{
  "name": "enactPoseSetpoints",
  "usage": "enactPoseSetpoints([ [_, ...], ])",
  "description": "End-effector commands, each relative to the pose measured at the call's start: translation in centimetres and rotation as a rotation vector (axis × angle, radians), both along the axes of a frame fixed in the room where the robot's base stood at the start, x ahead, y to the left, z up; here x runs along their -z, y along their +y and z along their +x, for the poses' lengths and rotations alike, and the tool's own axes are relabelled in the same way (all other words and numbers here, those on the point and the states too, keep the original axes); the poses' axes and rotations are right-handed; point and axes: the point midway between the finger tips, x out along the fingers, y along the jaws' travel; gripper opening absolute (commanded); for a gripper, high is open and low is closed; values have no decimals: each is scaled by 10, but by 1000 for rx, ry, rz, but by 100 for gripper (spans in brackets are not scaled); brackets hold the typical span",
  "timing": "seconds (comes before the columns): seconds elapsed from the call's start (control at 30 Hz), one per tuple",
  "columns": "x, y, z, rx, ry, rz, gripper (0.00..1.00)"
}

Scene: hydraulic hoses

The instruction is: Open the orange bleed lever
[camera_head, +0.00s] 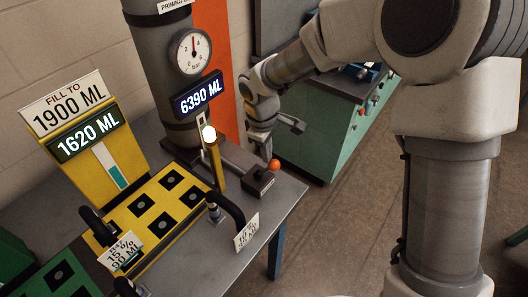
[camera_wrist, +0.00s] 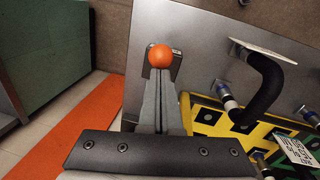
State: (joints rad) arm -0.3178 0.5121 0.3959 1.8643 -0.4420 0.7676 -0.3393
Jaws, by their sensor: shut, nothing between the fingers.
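The orange ball knob of the bleed lever (camera_head: 274,165) sits above a dark block (camera_head: 258,182) near the right edge of the bench. In the wrist view the orange knob (camera_wrist: 160,56) lies just beyond my fingertips. My gripper (camera_head: 266,154) points down right beside the knob, and its fingers (camera_wrist: 160,78) are shut with nothing between them. I cannot tell whether the fingertips touch the knob. The lever's shaft is mostly hidden by the fingers and the knob.
A grey column with a pressure gauge (camera_head: 194,51) and a "6390 ML" display (camera_head: 198,93) stands behind. A yellow panel reads "1620 ML" (camera_head: 88,135). A black hose (camera_head: 229,207) with a tag (camera_head: 247,231) is close by on the bench. A green cabinet (camera_head: 310,135) stands beyond; floor (camera_head: 350,230) is clear at right.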

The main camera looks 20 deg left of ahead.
Motion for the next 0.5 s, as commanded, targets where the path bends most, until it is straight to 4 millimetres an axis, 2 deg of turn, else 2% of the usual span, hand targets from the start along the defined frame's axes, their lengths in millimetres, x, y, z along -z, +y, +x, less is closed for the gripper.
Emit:
enactPoseSetpoints([
  [0.5, 18, -38, -14, 8, -116, 281, 0],
])
